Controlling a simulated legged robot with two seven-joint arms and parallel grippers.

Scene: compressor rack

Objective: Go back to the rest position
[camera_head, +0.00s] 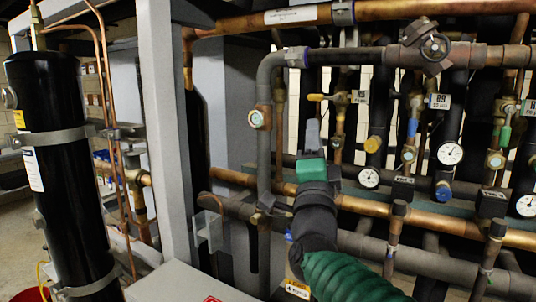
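My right gripper (313,134) is in the middle of the head view, at the end of my dark arm with the green sleeve. It points up and away from me, in front of the compressor rack's pipes. I see it from behind, so its fingers look like one grey block, and I cannot tell whether they are apart or hold anything. Its tip overlaps the pipes in the picture; whether it touches any is not clear. My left gripper is not in view.
A black cylinder (62,190) stands at the left, beside a grey upright post (166,120). Copper pipes (440,221), gauges (450,153) and valves (428,45) crowd the right side. A grey vertical pipe (264,150) runs just left of my gripper. Some floor shows at the lower left.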

